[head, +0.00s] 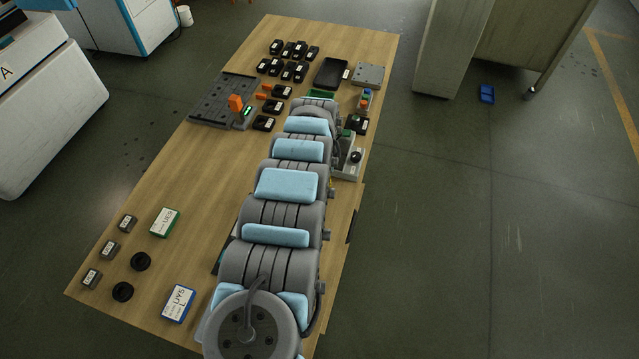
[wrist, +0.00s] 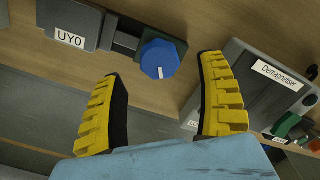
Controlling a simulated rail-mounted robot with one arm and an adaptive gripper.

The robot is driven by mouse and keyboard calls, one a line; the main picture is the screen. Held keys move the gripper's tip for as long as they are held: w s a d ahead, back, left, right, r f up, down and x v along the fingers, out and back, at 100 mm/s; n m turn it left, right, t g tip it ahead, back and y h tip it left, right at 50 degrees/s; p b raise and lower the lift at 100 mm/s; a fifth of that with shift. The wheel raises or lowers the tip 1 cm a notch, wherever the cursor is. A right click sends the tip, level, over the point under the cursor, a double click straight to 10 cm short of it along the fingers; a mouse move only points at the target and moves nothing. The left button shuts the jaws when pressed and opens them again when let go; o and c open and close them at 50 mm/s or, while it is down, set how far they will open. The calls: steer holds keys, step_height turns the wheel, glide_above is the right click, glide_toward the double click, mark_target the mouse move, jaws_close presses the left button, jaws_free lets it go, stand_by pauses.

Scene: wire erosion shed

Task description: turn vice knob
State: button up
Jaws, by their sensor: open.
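In the wrist view a round blue knob (wrist: 159,59) with a white pointer line sits on a dark green block. The block joins by a short bar to a dark grey body labelled UY0 (wrist: 75,25), which together look like the vice. My gripper (wrist: 162,68) is open and empty, its yellow ridged fingers spread either side of the knob. The knob shows between the fingertips, and I see no finger touching it. How far it is in depth I cannot tell. In the head view my arm hides my gripper and the knob.
A grey Demagnetiser (wrist: 265,85) stands close to the right finger. On the wooden bench (head: 190,190) are a grey slotted plate (head: 212,100), a black tray (head: 331,73) and several small black boxes. Bare wood lies left of my arm.

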step_height(320, 180, up, 8)
steer(key=shift+r, duration=0.25)
stand_by(0.4)
stand_by(0.5)
